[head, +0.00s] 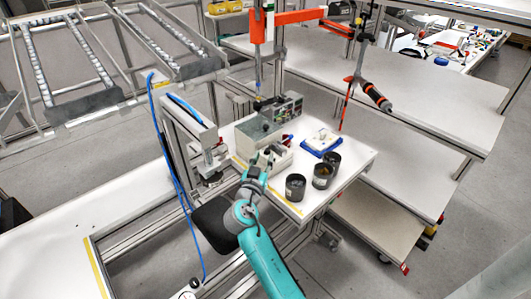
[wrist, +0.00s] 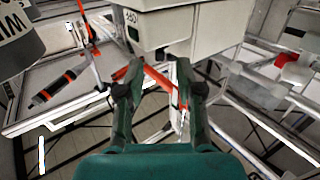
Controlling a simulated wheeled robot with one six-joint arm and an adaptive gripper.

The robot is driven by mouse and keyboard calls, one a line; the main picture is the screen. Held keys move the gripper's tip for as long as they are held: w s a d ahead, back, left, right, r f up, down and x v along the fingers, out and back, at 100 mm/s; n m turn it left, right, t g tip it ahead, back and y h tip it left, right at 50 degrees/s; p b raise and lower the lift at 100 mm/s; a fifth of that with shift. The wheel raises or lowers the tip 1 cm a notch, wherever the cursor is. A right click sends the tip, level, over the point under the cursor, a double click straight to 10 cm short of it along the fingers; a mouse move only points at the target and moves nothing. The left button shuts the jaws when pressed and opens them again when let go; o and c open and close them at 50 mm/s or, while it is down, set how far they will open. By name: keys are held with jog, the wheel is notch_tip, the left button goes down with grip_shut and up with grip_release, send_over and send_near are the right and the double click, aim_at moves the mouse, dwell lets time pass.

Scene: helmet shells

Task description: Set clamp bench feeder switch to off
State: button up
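A grey box with a panel of small controls (head: 284,108), perhaps the feeder, stands at the back of the small white bench. Its switch is too small to make out. Pale grey boxes (head: 258,131) stand in front of it. My gripper (head: 266,160) is in front of these boxes, above the bench's left part. In the wrist view, my gripper (wrist: 157,68) has its two dark fingers apart with nothing held. A light grey housing (wrist: 205,28) fills the top, just beyond the fingertips. No switch can be made out in the wrist view.
Several dark cups, one at the front (head: 296,187), and a blue tray (head: 306,149) are on the bench right of my gripper. A clamp frame (head: 190,125) with a blue hose stands left. An orange-banded screwdriver (head: 376,96) hangs at the right.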

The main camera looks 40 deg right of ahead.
aim_at(265, 152)
jog(key=shift+x, duration=1.8)
grip_shut()
jog(key=shift+w+g, duration=0.1)
jog(key=shift+g, duration=0.2)
jog(key=m+g+h, duration=0.1)
jog(key=m+g, duration=0.1)
jog(key=g, duration=0.1)
jog(key=m+g+h, duration=0.1)
jog(key=shift+w+a+m+h, duration=0.2)
jog(key=shift+w+m+h, duration=0.1)
jog(key=shift+w+m+g+h, duration=0.1)
jog(key=shift+m+g+h, duration=0.1)
jog(key=shift+m+g, duration=0.9)
jog(key=shift+w+m+g+h, duration=0.15)
jog(key=shift+m+g, duration=0.35)
jog(key=shift+g, duration=1.1)
